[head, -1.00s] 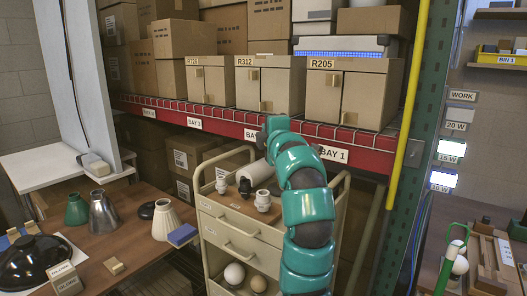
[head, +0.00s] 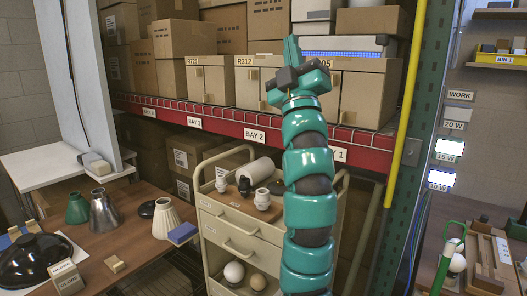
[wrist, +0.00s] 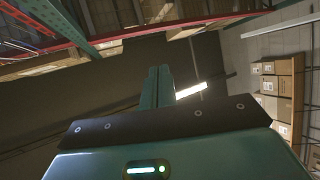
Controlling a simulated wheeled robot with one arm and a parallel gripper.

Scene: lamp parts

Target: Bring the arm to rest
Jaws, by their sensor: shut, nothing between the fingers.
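My gripper (head: 291,50) is raised at the top of my teal arm, in front of the boxes on the rack shelf, with its fingers pointing up. In the wrist view the two teal fingers (wrist: 157,84) lie together, with nothing held between them. The wrist view looks toward the upper racking and ceiling. My arm hides part of the right-hand boxes and part of the BAY 1 label.
The beige cart (head: 240,237) stands beside my arm, with sockets and a white cylinder (head: 257,171) on top. Lampshades stand on the wooden table (head: 125,240) at left. A green rack post (head: 412,150) and yellow pole (head: 408,90) rise at right.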

